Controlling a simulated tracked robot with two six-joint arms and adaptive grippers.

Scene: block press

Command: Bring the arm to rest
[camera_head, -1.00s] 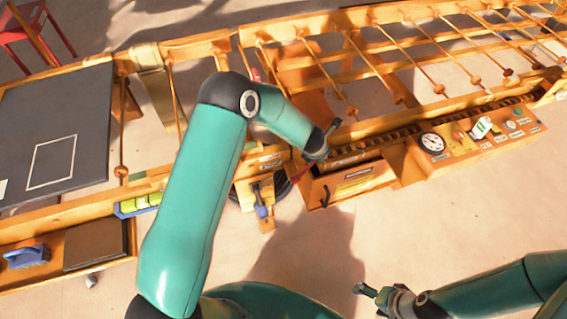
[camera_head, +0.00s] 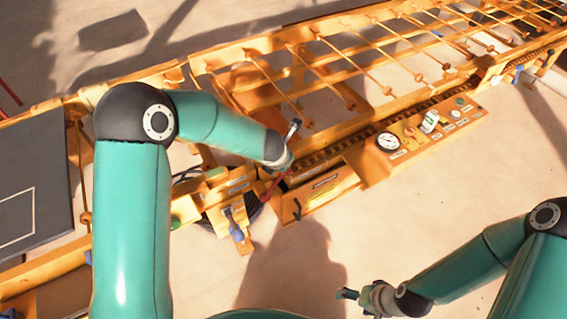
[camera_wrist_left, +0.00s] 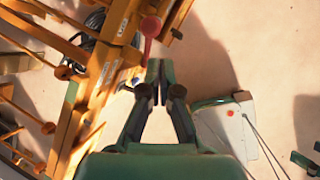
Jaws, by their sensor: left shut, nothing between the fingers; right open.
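My left arm comes in from the left, with its gripper (camera_head: 291,134) over the rail edge of the long yellow machine frame (camera_head: 330,135). In the left wrist view the left gripper (camera_wrist_left: 161,72) is shut with nothing between its fingers. A red-headed lever (camera_wrist_left: 150,27) shows just beyond its fingertips; whether they touch it I cannot tell. My right gripper (camera_head: 352,294) is open and empty, low over the bare floor near the bottom of the head view, apart from the machine.
A round gauge (camera_head: 388,142) sits on the sloped control panel (camera_head: 450,120). A yellow box (camera_head: 325,188) juts from the frame's near side. Left of it is a bracket with a blue part (camera_head: 236,233). A dark grey plate (camera_head: 30,215) lies at far left. Floor in front is clear.

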